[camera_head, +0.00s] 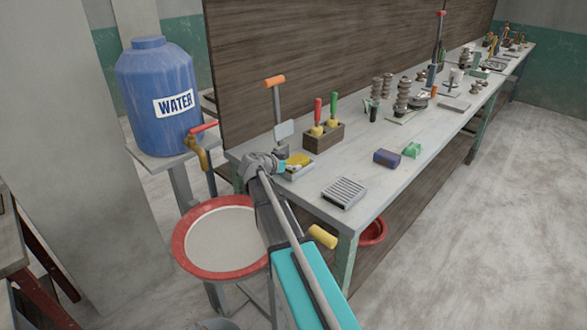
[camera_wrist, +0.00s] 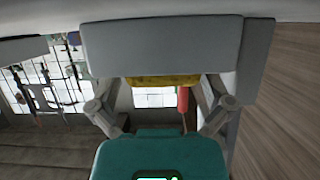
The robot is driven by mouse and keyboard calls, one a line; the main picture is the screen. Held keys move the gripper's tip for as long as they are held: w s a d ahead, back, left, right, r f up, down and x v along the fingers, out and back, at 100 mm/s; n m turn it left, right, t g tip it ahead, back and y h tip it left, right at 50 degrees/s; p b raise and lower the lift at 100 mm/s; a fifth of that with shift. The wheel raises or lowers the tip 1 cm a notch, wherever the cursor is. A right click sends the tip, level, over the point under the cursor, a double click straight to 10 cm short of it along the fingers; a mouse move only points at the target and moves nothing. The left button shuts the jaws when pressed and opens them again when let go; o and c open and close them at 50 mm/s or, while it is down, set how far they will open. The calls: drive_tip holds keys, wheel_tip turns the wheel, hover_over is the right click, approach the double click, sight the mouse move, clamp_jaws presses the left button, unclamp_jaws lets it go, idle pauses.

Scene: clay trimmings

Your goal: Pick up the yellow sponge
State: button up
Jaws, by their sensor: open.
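The yellow sponge (camera_head: 298,159) lies on a small tray-like holder (camera_head: 299,173) at the near left end of the long workbench. My gripper (camera_head: 268,164) is just left of the sponge, low at the bench edge, and partly overlaps the holder in the head view. In the wrist view the yellow sponge (camera_wrist: 163,80) shows as a strip between the fingers of my open gripper (camera_wrist: 160,85), partly hidden by a grey gripper part. I cannot tell whether the fingers touch it.
A wooden block (camera_head: 324,138) with red- and green-handled tools stands behind the sponge. A grey slotted block (camera_head: 343,193) lies in front. An orange-handled tool (camera_head: 276,105) stands behind. The blue water barrel (camera_head: 158,95) and red-rimmed basin (camera_head: 191,266) are left of the bench.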

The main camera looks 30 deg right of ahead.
drive_tip(key=shift+d, duration=0.1)
idle(0.5)
drive_tip(key=c, duration=0.8)
drive_tip(key=shift+r, duration=0.1)
wheel_tip(320, 180, up, 2)
drive_tip(key=shift+p, duration=1.2)
drive_tip(key=s+a+r+p, duration=0.2)
drive_tip(key=s+r+p, duration=0.8)
drive_tip(key=s, duration=0.4)
drive_tip(key=shift+r+p, duration=0.35)
drive_tip(key=shift+r, duration=0.1)
